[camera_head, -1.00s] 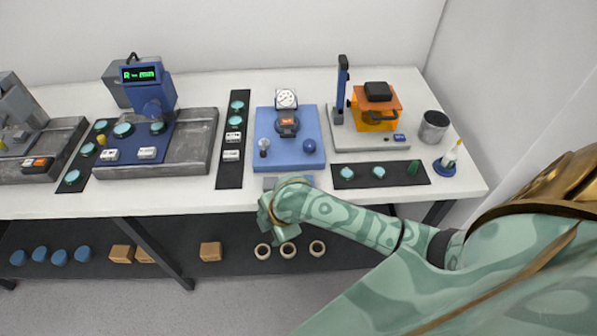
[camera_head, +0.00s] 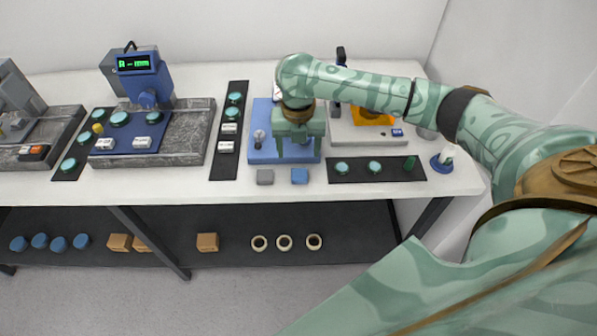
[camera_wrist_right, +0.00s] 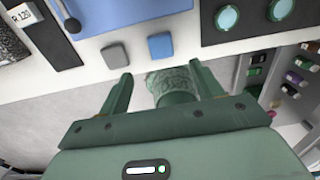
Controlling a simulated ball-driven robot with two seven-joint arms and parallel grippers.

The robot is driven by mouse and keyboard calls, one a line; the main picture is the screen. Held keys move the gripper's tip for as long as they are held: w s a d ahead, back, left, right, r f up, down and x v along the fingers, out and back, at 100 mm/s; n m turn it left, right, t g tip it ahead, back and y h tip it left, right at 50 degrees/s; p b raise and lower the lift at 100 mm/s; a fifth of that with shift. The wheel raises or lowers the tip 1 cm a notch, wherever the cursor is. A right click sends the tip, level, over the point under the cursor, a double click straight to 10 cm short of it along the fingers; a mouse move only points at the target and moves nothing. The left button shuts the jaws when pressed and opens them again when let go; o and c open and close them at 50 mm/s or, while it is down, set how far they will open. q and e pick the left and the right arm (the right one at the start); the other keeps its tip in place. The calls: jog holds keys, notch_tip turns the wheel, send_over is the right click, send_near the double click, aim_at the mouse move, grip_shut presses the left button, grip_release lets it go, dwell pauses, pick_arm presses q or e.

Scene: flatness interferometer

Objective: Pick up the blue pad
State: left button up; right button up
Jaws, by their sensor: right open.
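The blue pad (camera_head: 299,176) is a small flat square on the white table near its front edge, just in front of the blue base plate. It also shows in the right wrist view (camera_wrist_right: 160,46), beyond and between the fingertips. My right gripper (camera_head: 296,153) is open and empty, above the front part of the blue base plate, close to the pad but apart from it. In the wrist view its fingers (camera_wrist_right: 161,73) are spread wide. My left gripper is not in view.
A similar grey pad (camera_head: 265,177) lies just left of the blue pad. The blue base plate (camera_head: 262,153) is partly hidden by my gripper and has a knob on it. Black strips with teal discs (camera_head: 375,179) lie either side. A lower shelf (camera_head: 350,235) holds rings and blocks.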

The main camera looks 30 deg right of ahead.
jog(key=b, duration=0.1)
send_over(300, 174)
jog(key=f, duration=0.4)
jog(key=shift+a+f, duration=0.15)
jog(key=shift+a, duration=0.05)
notch_tip(300, 174, down, 5)
jog(key=shift+w+d+f+b, duration=0.1)
jog(key=shift+d+b, duration=0.05)
jog(key=shift+b, duration=1.1)
jog(key=shift+r, duration=0.2)
jog(key=shift+c, duration=0.3)
jog(key=c, duration=1)
